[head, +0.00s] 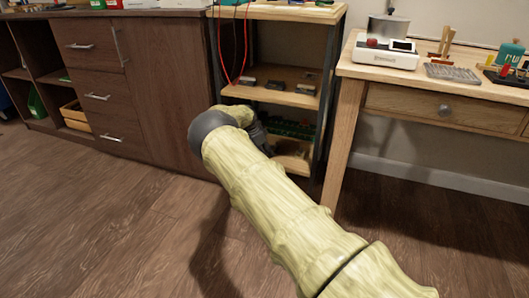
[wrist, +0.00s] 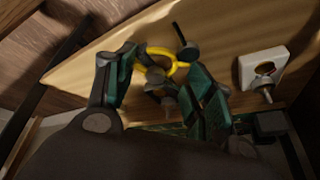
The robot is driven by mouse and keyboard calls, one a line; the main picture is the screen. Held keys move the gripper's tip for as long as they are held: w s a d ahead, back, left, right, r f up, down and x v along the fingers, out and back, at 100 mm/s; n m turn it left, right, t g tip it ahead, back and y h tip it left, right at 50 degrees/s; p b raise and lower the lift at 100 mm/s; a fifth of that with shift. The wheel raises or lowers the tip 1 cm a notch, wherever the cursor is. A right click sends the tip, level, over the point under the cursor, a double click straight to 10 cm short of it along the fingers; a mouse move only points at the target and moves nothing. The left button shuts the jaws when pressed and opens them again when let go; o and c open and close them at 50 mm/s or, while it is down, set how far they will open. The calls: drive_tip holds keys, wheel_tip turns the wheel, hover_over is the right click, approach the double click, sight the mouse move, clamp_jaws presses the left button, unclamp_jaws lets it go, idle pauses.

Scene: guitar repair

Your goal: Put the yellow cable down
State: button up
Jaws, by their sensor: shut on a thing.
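The yellow cable (wrist: 158,51) shows in the wrist view as a small loop with black ends, between the green and dark fingers of my gripper (wrist: 160,72). My gripper is shut on it, over a light wooden shelf board (wrist: 75,82). I cannot tell whether the cable touches the board. In the head view my arm reaches into the low part of the shelf unit (head: 292,163). There my arm hides most of my gripper and the cable.
A white block with a dark round opening (wrist: 261,68) lies on the board, right of my gripper. Small dark items (head: 306,89) sit on the middle shelf, and red wires (head: 243,50) hang above. A wooden desk (head: 440,110) stands right, dark cabinets (head: 160,90) left.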

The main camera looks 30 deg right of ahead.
drive_tip(key=o, duration=1.1)
drive_tip(key=shift+p+v, duration=0.9)
drive_tip(key=shift+p, duration=0.05)
drive_tip(key=a+p, duration=0.1)
drive_tip(key=a, duration=0.3)
drive_tip(key=a+p, duration=0.1)
drive_tip(key=a, duration=0.2)
drive_tip(key=a+p, duration=0.1)
drive_tip(key=a, duration=0.3)
drive_tip(key=shift+s+a+f+p, duration=0.25)
drive_tip(key=shift+s+a+p, duration=0.1)
